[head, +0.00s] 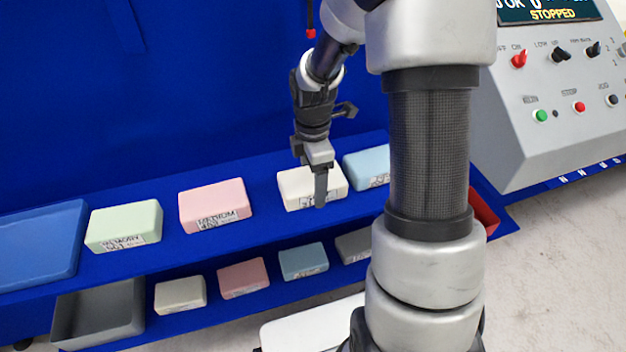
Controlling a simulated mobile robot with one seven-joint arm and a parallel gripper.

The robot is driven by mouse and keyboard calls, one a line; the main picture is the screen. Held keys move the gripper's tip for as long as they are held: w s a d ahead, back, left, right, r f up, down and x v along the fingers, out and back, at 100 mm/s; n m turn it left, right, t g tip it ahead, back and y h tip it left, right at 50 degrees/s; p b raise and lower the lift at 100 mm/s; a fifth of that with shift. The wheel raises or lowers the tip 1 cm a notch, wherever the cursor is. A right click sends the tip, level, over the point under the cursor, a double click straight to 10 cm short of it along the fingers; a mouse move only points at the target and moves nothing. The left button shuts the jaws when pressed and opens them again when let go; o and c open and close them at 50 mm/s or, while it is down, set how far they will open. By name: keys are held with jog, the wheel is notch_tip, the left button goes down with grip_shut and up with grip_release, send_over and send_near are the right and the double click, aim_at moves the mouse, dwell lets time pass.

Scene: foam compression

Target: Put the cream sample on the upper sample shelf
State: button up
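A cream block (296,190) with a label on its front sits on the blue upper shelf (265,218), between a pink block and a light blue block. My gripper (320,188) points down at this block, with one dark finger showing in front of its right part. The other finger is hidden, so I cannot tell whether the gripper is open or shut on the block. Whether the block rests fully on the shelf is also unclear. A smaller, greyish-cream block (180,295) lies on the lower shelf (215,318).
The upper shelf also holds a pink block (214,200), a green block (124,222), a light blue block (366,166) and a blue tray (40,240). A grey bin (97,318) and several smaller blocks occupy the lower shelf. A control panel (555,110) stands at right; my arm hides the shelf's right part.

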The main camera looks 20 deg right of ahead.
jog(key=o, duration=0.3)
jog(key=shift+o, duration=0.2)
